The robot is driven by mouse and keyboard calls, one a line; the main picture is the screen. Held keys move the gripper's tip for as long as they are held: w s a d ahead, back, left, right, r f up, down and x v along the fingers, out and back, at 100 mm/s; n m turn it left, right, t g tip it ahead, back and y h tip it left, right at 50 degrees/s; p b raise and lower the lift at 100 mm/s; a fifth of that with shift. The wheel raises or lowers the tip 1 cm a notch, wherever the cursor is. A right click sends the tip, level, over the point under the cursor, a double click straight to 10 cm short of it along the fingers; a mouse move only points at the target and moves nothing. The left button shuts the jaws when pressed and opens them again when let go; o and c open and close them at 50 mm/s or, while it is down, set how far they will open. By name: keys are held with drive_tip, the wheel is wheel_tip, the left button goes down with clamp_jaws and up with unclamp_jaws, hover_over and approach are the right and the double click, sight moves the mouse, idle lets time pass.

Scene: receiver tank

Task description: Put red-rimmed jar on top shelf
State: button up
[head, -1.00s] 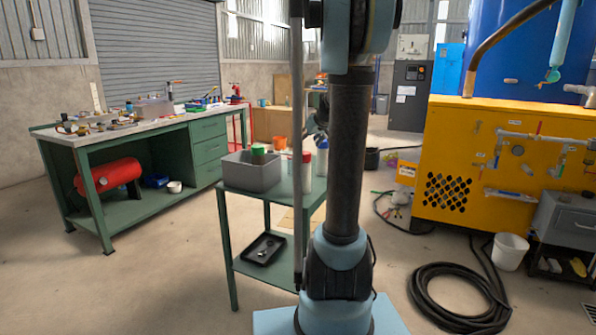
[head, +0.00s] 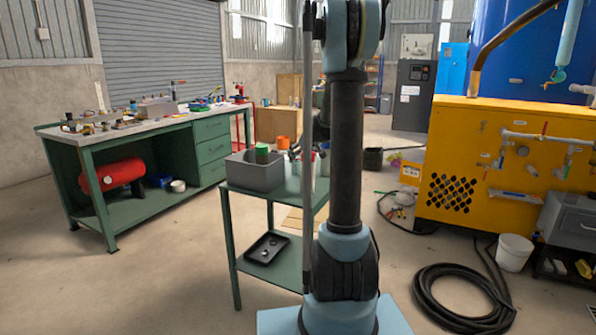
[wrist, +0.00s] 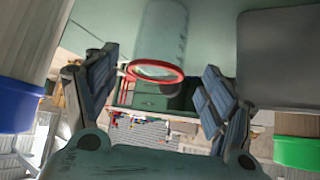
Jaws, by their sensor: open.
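The red-rimmed jar (wrist: 152,80) is see-through with a red ring at its mouth, and lies between my fingers in the wrist view. My gripper (wrist: 160,64) is open, one finger on each side of the jar, with gaps visible at both sides. In the head view, the jar stands on the green two-level table (head: 236,197), mostly hidden behind my arm. Part of my gripper shows beside it there, but its fingers are hard to make out. I cannot tell which shelf is the top shelf; a blue shelf rack (head: 372,78) stands at the far back.
A grey bin (head: 254,176) with a green-topped item (head: 262,150) stands left of the jar. A blue-rimmed container (wrist: 18,105) is close by my gripper. A black tray (head: 267,249) lies on the table's lower level. A black hose (head: 460,298) coils on the floor.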

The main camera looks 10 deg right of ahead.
sight(298, 161)
drive_tip(key=shift+d+x, duration=0.2)
drive_tip(key=shift+x, duration=2.55)
drive_tip(key=shift+f, duration=0.1)
drive_tip(key=shift+s, duration=0.1)
drive_tip(key=c, duration=1.2)
drive_tip(key=shift+c, duration=0.2)
